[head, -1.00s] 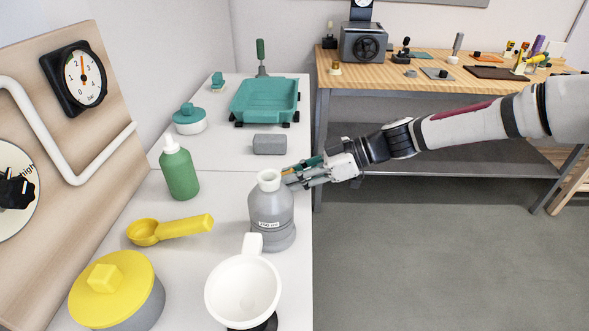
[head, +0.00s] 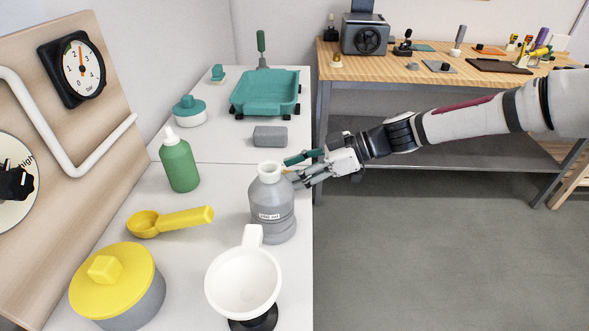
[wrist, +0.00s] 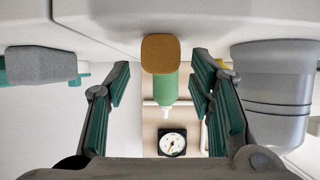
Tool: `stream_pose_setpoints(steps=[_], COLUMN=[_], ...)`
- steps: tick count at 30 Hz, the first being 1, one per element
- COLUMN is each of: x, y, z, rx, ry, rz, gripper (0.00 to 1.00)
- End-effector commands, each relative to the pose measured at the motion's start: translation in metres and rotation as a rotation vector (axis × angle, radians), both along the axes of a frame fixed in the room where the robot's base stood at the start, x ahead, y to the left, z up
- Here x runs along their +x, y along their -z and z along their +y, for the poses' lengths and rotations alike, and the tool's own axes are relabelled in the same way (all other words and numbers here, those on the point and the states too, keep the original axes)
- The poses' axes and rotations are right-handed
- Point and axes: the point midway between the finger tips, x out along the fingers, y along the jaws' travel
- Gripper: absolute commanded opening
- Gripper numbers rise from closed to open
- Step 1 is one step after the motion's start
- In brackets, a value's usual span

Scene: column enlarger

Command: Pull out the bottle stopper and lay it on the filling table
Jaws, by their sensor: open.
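The grey bottle (head: 271,212) stands upright on the white table (head: 195,255), near its right edge, and its mouth looks open. It also shows upside down at the right of the wrist view (wrist: 275,85). The brown-orange stopper (wrist: 160,53) is out of the bottle, between my spread fingers in the wrist view. It overlaps the tabletop there; I cannot tell if it touches it. In the head view the bottle hides most of it. My gripper (head: 291,170) is open, just behind and right of the bottle neck, with a finger on each side of the stopper.
A grey block (head: 270,136) and a teal tray (head: 265,95) lie farther back. A white funnel (head: 243,285) and yellow-lidded pot (head: 115,285) are in front. A panel with a gauge (head: 79,70) rises at left.

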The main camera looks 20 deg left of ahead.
Motion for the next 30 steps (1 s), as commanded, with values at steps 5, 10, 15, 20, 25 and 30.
stream_pose_setpoints(steps=[5, 10, 15, 20, 25, 30], x=[0.006, 0.014, 0.021, 0.025, 0.027, 0.027], y=[-0.008, -0.023, -0.037, -0.047, -0.051, -0.052], z=[-0.016, -0.046, -0.075, -0.094, -0.103, -0.104], rx=[0.001, 0.000, 0.000, 0.001, 0.000, 0.000], ry=[0.005, 0.007, 0.005, 0.002, 0.001, 0.001], rz=[-0.002, -0.002, -0.002, -0.002, -0.002, 0.000], gripper=[0.49, 0.49, 0.49, 0.49, 0.49, 0.49])
